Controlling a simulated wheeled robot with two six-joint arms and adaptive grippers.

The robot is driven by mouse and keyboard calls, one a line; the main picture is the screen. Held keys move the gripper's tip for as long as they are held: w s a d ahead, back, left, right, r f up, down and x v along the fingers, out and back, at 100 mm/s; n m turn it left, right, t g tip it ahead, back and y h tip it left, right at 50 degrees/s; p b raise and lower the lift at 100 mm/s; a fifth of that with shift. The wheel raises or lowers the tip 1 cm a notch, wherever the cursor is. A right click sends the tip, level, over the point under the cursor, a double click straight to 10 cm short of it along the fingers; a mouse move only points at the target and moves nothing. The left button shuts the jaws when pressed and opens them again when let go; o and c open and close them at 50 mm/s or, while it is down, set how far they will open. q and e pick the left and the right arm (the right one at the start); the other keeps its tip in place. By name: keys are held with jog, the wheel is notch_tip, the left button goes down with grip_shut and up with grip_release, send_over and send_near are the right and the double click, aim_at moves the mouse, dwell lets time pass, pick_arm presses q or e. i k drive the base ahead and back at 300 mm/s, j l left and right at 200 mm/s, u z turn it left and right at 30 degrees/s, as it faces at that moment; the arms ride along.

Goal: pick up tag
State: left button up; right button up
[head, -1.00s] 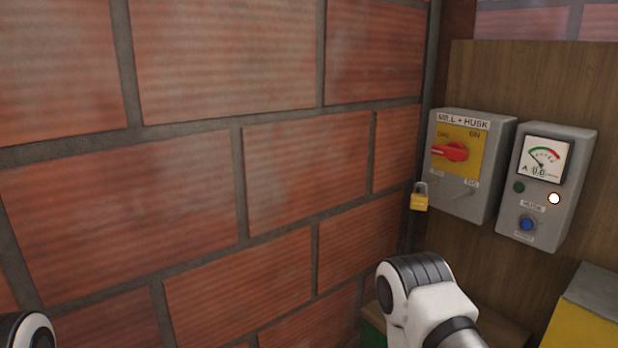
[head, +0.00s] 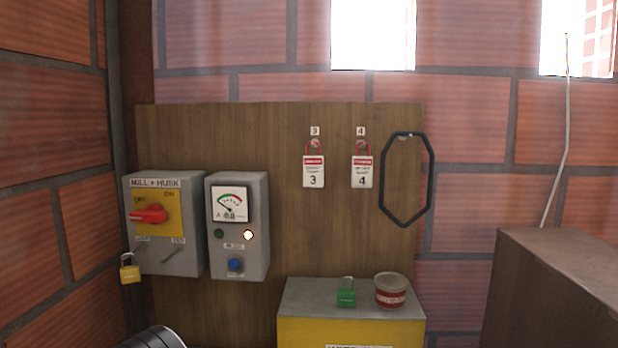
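Two white tags with red tops hang by red loops on pegs on the wooden board. Tag 3 (head: 313,172) hangs under a small "3" label, and tag 4 (head: 362,172) hangs to its right under a "4" label. Neither gripper shows in the head view. Only a dark, rounded piece of my arm shows at the bottom edge, left of the middle, well below and left of the tags.
A grey mill and husk switch box (head: 165,225) with a yellow padlock (head: 130,270) and a meter box (head: 238,226) are at left. A green padlock (head: 346,298) and a red-white tin (head: 390,291) stand on the yellow-fronted box (head: 300,296). A black loop (head: 382,185) hangs right of the tags. A brown block (head: 560,290) stands at right.

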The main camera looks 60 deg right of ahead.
aim_at(313, 165)
jog(key=z, duration=1.95)
